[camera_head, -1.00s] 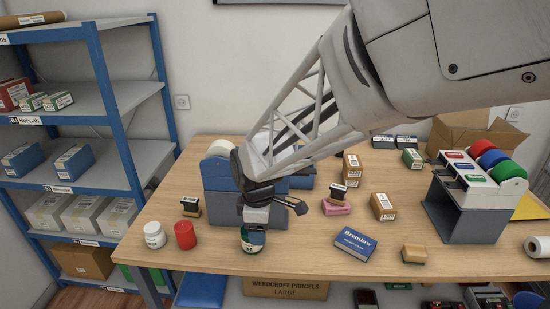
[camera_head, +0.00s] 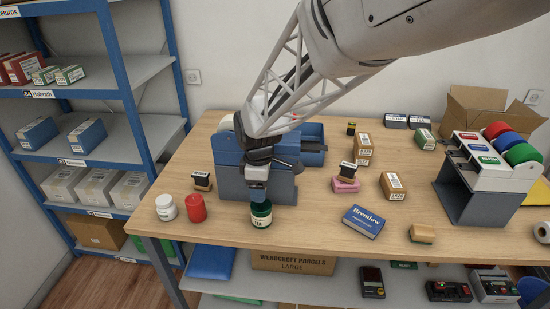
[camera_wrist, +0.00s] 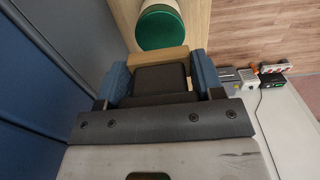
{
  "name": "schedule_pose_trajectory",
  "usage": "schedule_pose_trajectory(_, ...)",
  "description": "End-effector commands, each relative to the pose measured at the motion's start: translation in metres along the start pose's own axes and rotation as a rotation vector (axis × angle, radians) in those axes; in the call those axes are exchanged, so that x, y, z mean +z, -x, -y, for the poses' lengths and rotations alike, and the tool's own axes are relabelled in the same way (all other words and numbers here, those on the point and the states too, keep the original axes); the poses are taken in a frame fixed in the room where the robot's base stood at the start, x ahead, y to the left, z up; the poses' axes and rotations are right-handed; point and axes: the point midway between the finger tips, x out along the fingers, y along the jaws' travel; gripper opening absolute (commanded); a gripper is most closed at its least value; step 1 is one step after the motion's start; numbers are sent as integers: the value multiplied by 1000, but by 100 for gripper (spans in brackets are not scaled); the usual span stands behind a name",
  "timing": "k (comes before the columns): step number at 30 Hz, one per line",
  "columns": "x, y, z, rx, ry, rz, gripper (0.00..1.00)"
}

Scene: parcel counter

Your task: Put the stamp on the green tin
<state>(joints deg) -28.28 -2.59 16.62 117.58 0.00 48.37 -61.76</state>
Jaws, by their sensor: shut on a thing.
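My gripper (camera_head: 258,188) is shut on a stamp (camera_wrist: 160,80), a dark block with a light wooden edge, held between the two blue fingers in the wrist view. In the head view the fingers mostly hide the stamp. The green tin (camera_head: 261,216) stands upright near the front edge of the table, just below my fingertips. Its round green lid (camera_wrist: 160,27) shows in the wrist view just past the stamp's wooden edge. I cannot tell whether stamp and tin touch.
A grey-blue dispenser (camera_head: 230,182) stands close behind my gripper. A red jar (camera_head: 197,208), a white jar (camera_head: 166,207) and another stamp (camera_head: 201,181) are left of the tin. A blue box (camera_head: 363,221) lies to the right, with clear table between.

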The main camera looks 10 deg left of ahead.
Motion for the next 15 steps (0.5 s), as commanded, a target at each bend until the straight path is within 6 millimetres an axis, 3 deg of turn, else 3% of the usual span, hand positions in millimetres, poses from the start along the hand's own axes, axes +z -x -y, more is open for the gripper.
schedule_pose_trajectory(15, 0, -35, 0, 0, 0, 0, 38)
